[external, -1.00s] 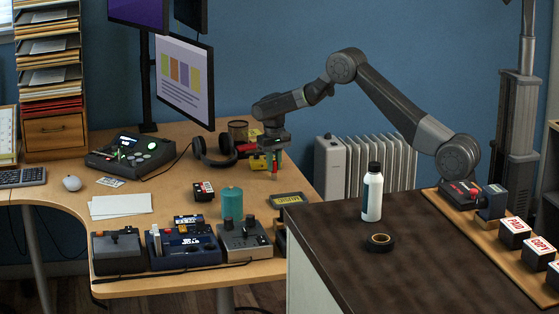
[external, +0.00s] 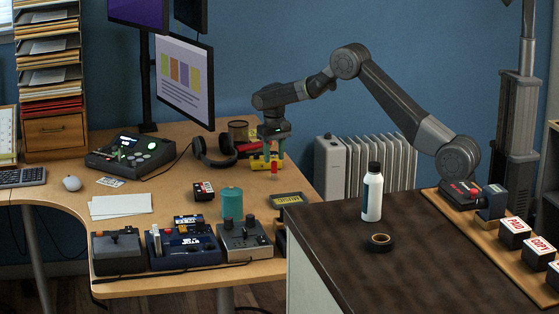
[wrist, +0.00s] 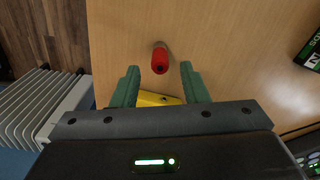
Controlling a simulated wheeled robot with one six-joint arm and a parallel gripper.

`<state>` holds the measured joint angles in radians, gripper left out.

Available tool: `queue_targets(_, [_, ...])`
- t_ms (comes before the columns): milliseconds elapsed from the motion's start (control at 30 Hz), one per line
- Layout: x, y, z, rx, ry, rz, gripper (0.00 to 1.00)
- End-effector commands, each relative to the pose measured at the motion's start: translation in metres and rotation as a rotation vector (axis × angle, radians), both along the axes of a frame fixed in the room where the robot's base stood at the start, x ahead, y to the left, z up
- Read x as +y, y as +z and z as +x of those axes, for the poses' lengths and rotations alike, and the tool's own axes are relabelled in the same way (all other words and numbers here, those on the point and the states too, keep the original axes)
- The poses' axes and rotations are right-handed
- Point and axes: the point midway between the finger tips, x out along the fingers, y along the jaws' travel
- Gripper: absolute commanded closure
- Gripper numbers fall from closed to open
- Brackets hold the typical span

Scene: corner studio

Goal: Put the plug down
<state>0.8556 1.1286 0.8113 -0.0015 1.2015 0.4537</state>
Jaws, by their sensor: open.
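The plug (external: 274,169) is a small red cylinder at the right part of the wooden desk (external: 170,175). My gripper (external: 274,153) has green fingers and hangs pointing down above the plug. In the wrist view my gripper (wrist: 159,72) is open, with bare space between the fingers, and the plug looks clear of both.
A yellow object (external: 260,163) lies close beside the plug; it partly shows behind the fingers in the wrist view (wrist: 158,99). Headphones (external: 214,152) lie to the left. A teal cylinder (external: 232,203) stands nearer. A white radiator (external: 365,165) is right of the desk.

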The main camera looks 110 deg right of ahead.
Motion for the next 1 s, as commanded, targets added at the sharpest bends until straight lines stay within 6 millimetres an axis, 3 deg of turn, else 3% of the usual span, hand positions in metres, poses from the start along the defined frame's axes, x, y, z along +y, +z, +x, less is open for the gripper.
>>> queue_targets(200, [-0.001,0.049,0.001,-0.003,0.000,-0.002,0.60])
queue_targets(400, [0.000,0.077,0.000,-0.001,0.000,-0.001,0.60])
queue_targets(667, [0.000,0.087,0.000,0.000,0.000,0.000,0.60])
queue_targets(1000, [0.000,0.079,0.000,0.002,0.000,0.003,0.60])
